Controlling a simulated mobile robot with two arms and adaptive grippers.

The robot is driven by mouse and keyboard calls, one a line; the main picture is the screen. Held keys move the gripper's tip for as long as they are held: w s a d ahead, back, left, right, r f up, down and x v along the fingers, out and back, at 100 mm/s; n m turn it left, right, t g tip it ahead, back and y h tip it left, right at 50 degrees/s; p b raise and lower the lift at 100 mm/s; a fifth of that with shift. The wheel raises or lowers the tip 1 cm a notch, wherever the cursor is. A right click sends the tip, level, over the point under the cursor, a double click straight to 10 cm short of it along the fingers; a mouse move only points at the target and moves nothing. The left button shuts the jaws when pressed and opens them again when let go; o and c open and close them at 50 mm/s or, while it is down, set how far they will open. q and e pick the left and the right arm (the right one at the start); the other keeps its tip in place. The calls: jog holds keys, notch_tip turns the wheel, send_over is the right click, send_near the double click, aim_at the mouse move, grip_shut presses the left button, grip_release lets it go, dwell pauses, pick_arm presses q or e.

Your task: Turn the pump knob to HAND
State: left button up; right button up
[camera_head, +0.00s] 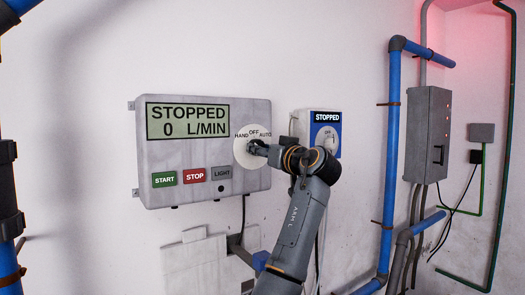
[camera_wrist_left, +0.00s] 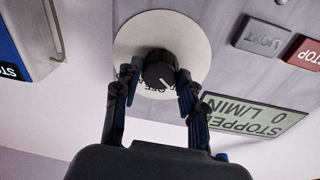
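The grey pump panel (camera_head: 160,155) hangs on the wall. Its display (camera_head: 187,120) reads STOPPED, 0 L/MIN. A round white dial (camera_head: 262,138) at its right is marked HAND, OFF and AUTO; it also shows in the left wrist view (camera_wrist_left: 190,40). My left gripper (camera_head: 262,148) is at this dial and covers much of the knob in the head view. In the left wrist view the black knob (camera_wrist_left: 158,70) sits between my two fingers, which close in on both sides. Its white line points to the lower right there. My right gripper is out of view.
A blue box (camera_head: 327,122) with its own dial, also showing STOPPED, hangs close to the right of the panel. START (camera_head: 164,179), STOP (camera_head: 195,175) and LIGHT (camera_head: 222,173) buttons lie below the display. Blue pipes (camera_head: 392,150) and a grey cabinet (camera_head: 428,135) stand farther right.

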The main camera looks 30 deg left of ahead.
pick_arm(q)
jog(key=o, duration=0.4)
jog(key=shift+o, duration=0.2)
jog(key=v, duration=1.2)
jog(key=shift+w+f, duration=0.1)
jog(key=shift+f, duration=0.05)
